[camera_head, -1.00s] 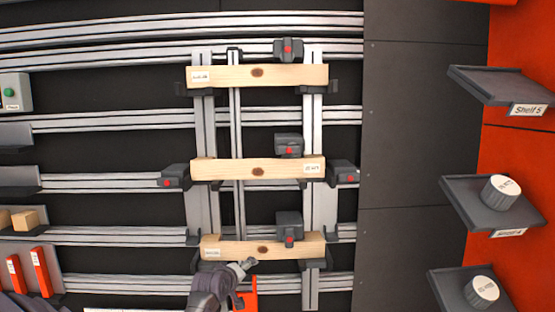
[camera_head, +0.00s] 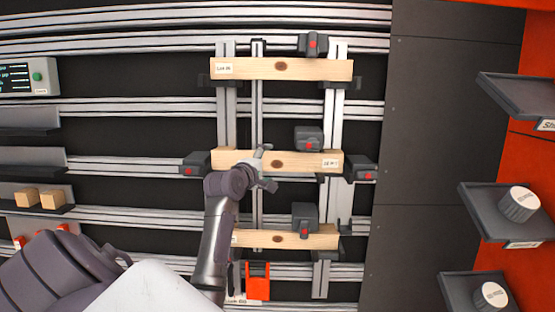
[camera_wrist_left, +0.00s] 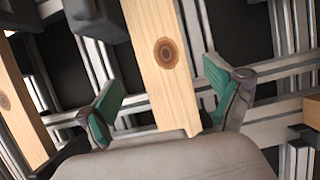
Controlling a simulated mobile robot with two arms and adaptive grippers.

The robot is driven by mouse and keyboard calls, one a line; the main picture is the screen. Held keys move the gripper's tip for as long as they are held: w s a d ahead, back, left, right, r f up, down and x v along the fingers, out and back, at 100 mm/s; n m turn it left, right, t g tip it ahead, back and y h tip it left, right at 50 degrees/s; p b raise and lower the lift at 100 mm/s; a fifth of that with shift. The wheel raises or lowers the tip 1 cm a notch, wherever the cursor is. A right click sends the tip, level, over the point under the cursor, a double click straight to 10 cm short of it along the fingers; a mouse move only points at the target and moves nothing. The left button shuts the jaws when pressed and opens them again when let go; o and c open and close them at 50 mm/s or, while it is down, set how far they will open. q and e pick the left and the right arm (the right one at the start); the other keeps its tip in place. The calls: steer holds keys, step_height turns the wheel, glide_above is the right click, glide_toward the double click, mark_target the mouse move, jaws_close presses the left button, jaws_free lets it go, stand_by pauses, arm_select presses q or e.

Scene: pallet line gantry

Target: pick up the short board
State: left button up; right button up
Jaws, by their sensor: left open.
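Three wooden boards lie level on the rack: a top board (camera_head: 318,69), a middle board (camera_head: 300,164) and a bottom board (camera_head: 285,239). They look close in length, and the top one looks a little longer than the middle one. My left arm covers the bottom board's left end. My left gripper (camera_head: 266,168) is open at the middle board, left of its knot. In the left wrist view this board (camera_wrist_left: 164,85) runs between the two green-padded fingers (camera_wrist_left: 166,98), with a gap visible on each side. My right gripper is not in view.
Dark clamps with red buttons stand at the boards, such as one above the middle board (camera_head: 308,138) and one at its right end (camera_head: 360,168). A red holder (camera_head: 258,281) is below. Shelves (camera_head: 495,213) stand at the right, small wooden blocks (camera_head: 52,200) at the left.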

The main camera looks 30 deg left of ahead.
mark_target(277, 162)
arm_select(q)
steer(key=shift+w+d+f, duration=0.1)
steer(key=shift+w+f, duration=0.05)
steer(key=shift+w, duration=0.35)
steer(key=p+x, duration=0.1)
steer(key=x, duration=0.3)
steer(key=shift+w+d+f+p, duration=0.2)
steer(key=shift+d+f+p, duration=0.1)
steer(key=shift+p, duration=0.1)
steer(key=shift+s, duration=0.1)
steer(key=shift+c, duration=0.9)
steer(key=shift+r, duration=0.1)
steer(key=c, duration=1.2)
steer(key=shift+c, duration=0.2)
